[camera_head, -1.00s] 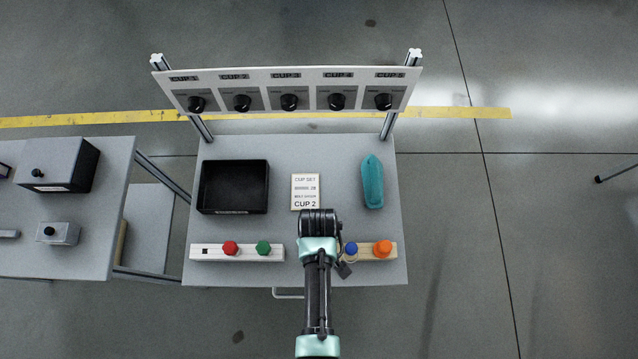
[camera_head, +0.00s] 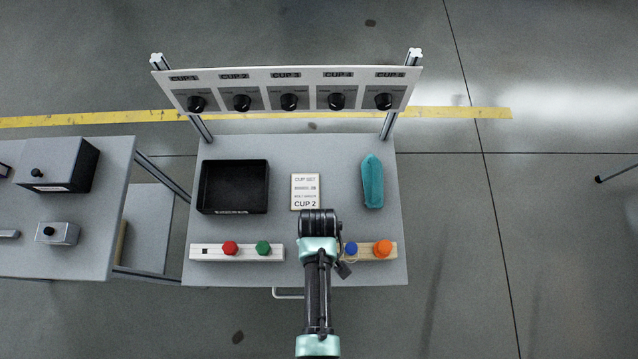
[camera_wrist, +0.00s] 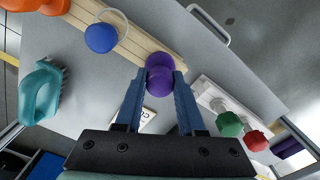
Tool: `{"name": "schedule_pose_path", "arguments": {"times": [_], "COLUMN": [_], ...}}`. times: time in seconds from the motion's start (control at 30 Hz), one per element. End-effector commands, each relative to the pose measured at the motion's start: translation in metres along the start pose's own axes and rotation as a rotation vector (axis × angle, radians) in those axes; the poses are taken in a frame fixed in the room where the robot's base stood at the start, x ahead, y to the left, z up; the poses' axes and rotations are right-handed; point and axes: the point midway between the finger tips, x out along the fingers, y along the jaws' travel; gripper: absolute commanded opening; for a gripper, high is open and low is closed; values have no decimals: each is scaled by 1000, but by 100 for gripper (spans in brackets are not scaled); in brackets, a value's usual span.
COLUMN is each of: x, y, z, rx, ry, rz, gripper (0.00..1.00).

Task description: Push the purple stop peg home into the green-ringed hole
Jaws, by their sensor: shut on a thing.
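The purple stop peg (camera_wrist: 160,76) shows in the wrist view between the two blue fingers of my gripper (camera_wrist: 159,82), which is shut on it. The peg overlaps the near end of the pale wooden strip (camera_wrist: 135,42). I cannot tell whether its tip is in a hole or above one. The green-ringed hole is not visible. In the head view my wrist and arm hide the peg, the fingers and part of the wooden strip (camera_head: 368,257).
On the wooden strip stand a blue knob (camera_head: 351,249) with a pale ring and an orange knob (camera_head: 382,247). A white strip (camera_head: 212,253) to the left holds red (camera_head: 230,248) and green (camera_head: 263,247) knobs. A black tray (camera_head: 234,209), card (camera_head: 305,188) and teal brush (camera_head: 372,182) lie behind.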

Motion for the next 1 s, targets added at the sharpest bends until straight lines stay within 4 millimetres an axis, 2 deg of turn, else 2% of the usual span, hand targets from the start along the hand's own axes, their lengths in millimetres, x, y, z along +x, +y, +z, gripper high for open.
{"name": "schedule_pose_path", "arguments": {"times": [1.0], "x": [-36], "y": [0], "z": [0], "rx": [0], "ry": [0], "rz": [0], "gripper": [0]}}
